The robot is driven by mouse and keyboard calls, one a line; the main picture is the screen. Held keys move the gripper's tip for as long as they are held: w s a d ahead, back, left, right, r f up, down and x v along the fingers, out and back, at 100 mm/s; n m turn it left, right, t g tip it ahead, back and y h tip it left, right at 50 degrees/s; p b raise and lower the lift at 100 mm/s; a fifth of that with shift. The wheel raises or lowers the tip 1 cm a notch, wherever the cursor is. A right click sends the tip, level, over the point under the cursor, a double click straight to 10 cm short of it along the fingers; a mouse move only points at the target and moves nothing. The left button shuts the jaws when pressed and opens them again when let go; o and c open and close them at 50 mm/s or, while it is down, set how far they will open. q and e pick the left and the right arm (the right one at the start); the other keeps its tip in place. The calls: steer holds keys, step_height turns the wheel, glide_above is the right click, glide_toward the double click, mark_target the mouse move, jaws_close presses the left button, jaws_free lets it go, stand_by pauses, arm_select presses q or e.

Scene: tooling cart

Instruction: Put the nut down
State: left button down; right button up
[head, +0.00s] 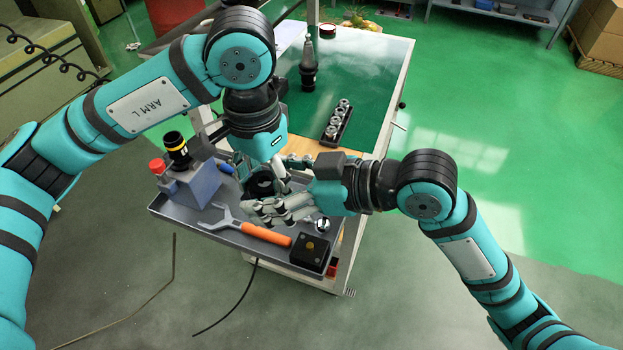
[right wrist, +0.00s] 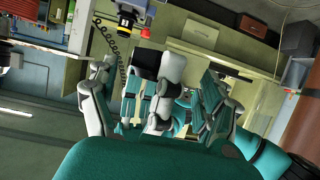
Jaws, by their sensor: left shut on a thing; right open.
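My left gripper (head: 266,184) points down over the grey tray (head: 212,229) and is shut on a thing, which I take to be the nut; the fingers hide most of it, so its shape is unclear. My right gripper (head: 262,208) reaches in from the right, open, its fingers close beside and just below the left one in the head view. In the right wrist view, a dark piece (right wrist: 147,62) shows among pale fingers; I cannot tell whether it is the nut. A small silver ring-like part (head: 322,225) is on the tray to the right of the grippers.
A blue-grey block (head: 195,184) holds a black holder with a yellow band (head: 176,145), beside a red knob (head: 157,165). An orange-handled spanner (head: 264,234) and a black box (head: 310,252) lie along the tray's front. Behind, a rack (head: 337,125) holds several silver parts on the green top.

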arm_select(q)
steer(key=shift+w+d+f, duration=0.1)
steer(key=shift+d+f, duration=0.05)
steer(key=shift+d, duration=0.05)
steer(key=w+d+f+m, duration=0.4)
arm_select(e)
steer(key=v, duration=1.1)
steer(key=shift+w+a+r+n+g, duration=0.6)
steer(key=shift+a+r+n+g, duration=0.7)
steer(key=shift+a+r, duration=0.7)
arm_select(q)
steer(key=s+a+r+n, duration=0.6)
steer(key=a+r+n, duration=0.1)
steer(key=a+r, duration=0.1)
steer(key=shift+a+r+n, duration=0.15)
steer(key=shift+r+n, duration=0.15)
steer(key=shift+r, duration=0.35)
arm_select(e)
steer(key=x, duration=1)
steer(key=shift+a+r, duration=0.2)
steer(key=shift+a, duration=0.2)
arm_select(q)
steer(key=shift+s, duration=0.15)
arm_select(e)
steer(key=shift+w, duration=0.1)
steer(key=shift+c, duration=0.4)
